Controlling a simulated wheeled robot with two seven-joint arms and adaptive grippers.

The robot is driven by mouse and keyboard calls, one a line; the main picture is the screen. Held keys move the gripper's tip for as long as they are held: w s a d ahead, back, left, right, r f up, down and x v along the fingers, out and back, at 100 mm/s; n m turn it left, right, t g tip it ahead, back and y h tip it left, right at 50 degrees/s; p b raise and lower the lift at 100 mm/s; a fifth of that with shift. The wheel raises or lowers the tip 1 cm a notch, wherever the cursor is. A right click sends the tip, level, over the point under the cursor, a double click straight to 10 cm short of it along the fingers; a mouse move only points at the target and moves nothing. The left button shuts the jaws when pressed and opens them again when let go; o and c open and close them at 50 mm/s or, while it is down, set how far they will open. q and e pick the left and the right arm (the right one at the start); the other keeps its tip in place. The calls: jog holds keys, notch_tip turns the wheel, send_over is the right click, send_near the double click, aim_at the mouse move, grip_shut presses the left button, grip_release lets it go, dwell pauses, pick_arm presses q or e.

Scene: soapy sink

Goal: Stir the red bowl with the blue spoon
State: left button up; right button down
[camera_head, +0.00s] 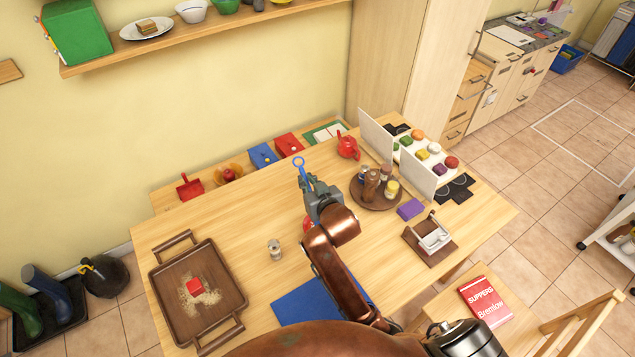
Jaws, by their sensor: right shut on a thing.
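A blue utensil with a ring-shaped end, which looks like the blue spoon (299,162), stands up from my right gripper (308,184). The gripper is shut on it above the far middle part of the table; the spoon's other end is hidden. A small red rounded thing (307,223) shows just left of my right arm, mostly covered by it. It may be the red bowl, but I cannot tell for sure. My left gripper is not in view.
The wooden table (235,245) holds a brown tray (160,300) at left and a small shaker (274,250). At right are a round tray with jars (368,202), a red kettle (348,146) and a purple sponge (410,209). A blue mat (300,304) lies in front.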

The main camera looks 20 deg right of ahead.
jog(key=w+d+f+n+t+y+b, duration=0.2)
jog(key=w+d+f+t+y+b, duration=0.15)
jog(key=w+f+t+b, duration=0.5)
jog(key=s+f+b, duration=0.2)
jog(key=s+f, duration=0.1)
jog(key=s, duration=0.2)
jog(key=shift+s+f+g, duration=0.35)
jog(key=shift+f+g, duration=0.05)
jog(key=shift+g, duration=0.05)
dwell(0.6)
